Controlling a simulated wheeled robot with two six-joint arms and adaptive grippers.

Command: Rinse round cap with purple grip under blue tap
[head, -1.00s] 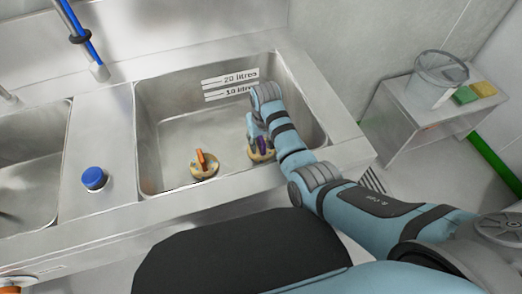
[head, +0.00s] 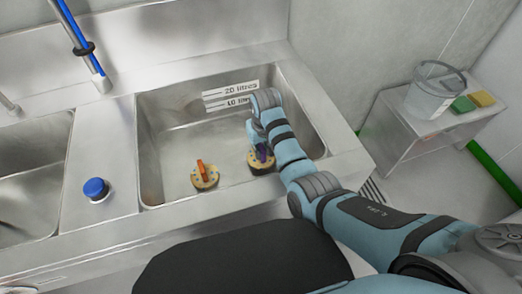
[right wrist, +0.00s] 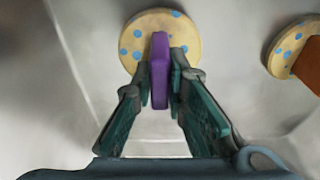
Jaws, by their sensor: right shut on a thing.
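The round cap with purple grip (head: 262,162) is a pale yellow disc with blue spots, low in the right part of the sink basin. My right gripper (head: 259,146) is shut on its upright purple grip, which shows between the fingers in the right wrist view (right wrist: 160,70). I cannot tell whether the disc touches the basin floor. The blue tap (head: 80,38) has a slanting blue spout ending in a pale nozzle above the back left of the basin, well left of the cap. My left gripper is not in view.
A similar cap with orange grip (head: 204,177) stands in the basin, left of my gripper. A blue knob (head: 96,189) sits on the deck left of the basin. Another basin (head: 30,175) lies farther left. A side stand (head: 408,128) at right holds a clear bucket and green and yellow blocks.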

